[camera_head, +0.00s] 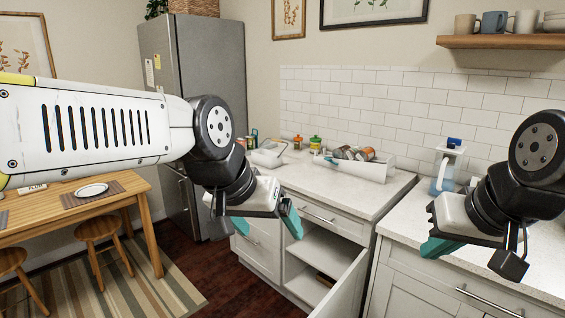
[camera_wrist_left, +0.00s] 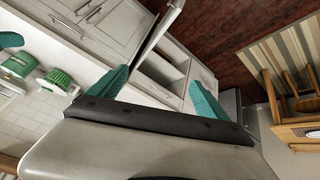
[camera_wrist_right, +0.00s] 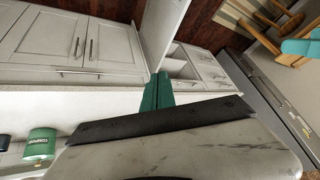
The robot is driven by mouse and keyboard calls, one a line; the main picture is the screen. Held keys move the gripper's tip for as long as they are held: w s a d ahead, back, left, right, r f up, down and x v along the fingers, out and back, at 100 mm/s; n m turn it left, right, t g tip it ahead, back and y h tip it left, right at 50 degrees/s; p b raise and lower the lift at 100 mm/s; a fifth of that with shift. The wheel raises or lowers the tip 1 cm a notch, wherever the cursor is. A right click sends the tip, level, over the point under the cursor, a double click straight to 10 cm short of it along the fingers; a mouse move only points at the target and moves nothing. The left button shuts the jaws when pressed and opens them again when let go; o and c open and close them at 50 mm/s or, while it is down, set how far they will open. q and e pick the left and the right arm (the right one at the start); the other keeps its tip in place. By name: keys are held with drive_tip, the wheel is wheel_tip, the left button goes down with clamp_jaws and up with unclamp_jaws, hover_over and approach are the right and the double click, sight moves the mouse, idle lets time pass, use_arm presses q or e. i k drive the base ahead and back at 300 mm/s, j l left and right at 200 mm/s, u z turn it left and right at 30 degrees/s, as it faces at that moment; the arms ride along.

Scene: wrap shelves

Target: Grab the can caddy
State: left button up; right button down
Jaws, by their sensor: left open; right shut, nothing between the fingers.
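A long white caddy (camera_head: 370,171) stands on the far white counter near the wall, with several cans (camera_head: 358,153) lying in it. I take it to be the can caddy. My left gripper (camera_head: 266,220) is open and empty, in front of the counter and lower left of the caddy in the head view. Its two teal fingers are spread in the left wrist view (camera_wrist_left: 158,80). My right gripper (camera_head: 440,246) is over the nearer counter, right of the caddy and apart from it. Its teal fingers are pressed together in the right wrist view (camera_wrist_right: 157,92), with nothing between them.
A cabinet door (camera_head: 343,288) stands open below the far counter. Another white container (camera_head: 268,156) and small jars (camera_head: 315,143) stand behind and left of the caddy. A blue-and-white item (camera_head: 443,172) stands near my right gripper. A green canister (camera_wrist_right: 40,144) shows in the right wrist view.

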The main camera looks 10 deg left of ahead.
sight(264, 157)
drive_tip(key=i+j, duration=0.15)
drive_tip(key=j, duration=0.25)
drive_tip(key=i+j+u, duration=0.1)
drive_tip(key=j, duration=0.25)
drive_tip(key=i+j+u, duration=0.1)
drive_tip(key=i+j, duration=0.3)
drive_tip(key=j, duration=0.3)
drive_tip(key=i+j+u, duration=0.1)
drive_tip(key=j, duration=0.25)
drive_tip(key=i+j+u, duration=0.1)
drive_tip(key=i+u, duration=0.2)
drive_tip(key=i, duration=0.75)
drive_tip(key=i+l, duration=0.25)
drive_tip(key=l, duration=0.15)
drive_tip(key=i+l+u, duration=0.15)
drive_tip(key=i+l, duration=0.15)
drive_tip(key=l, duration=0.15)
